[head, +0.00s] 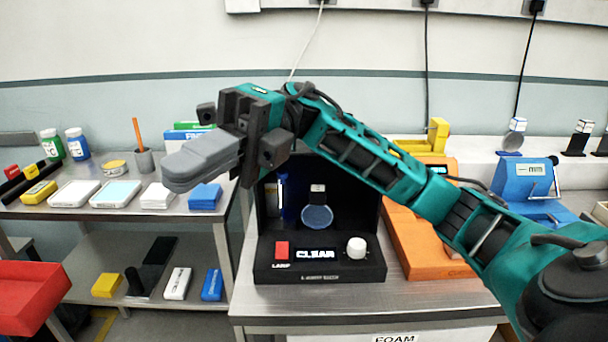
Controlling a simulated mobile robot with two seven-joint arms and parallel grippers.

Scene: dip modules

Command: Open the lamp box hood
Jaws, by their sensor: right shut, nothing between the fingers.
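The black lamp box (262,262) stands on the metal bench. Its front panel carries a red lamp button, a lit "CLEAR" display and a white knob (357,247). The interior shows above the panel, with a round bluish disc (317,217) on a holder and a blue-lit strip at the left. My right arm crosses in front of the box's top, so the upper edge and much of the hood are hidden. My right gripper (182,170) is shut and empty, up and left of the box, its grey fingers pointing left. My left gripper is not in view.
An orange device (425,245) stands close to the right of the box, with a blue device (528,182) farther right. A shelf of small boxes and bottles (76,143) is at the left. A red bin (30,295) is at lower left. Bare bench lies before the box.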

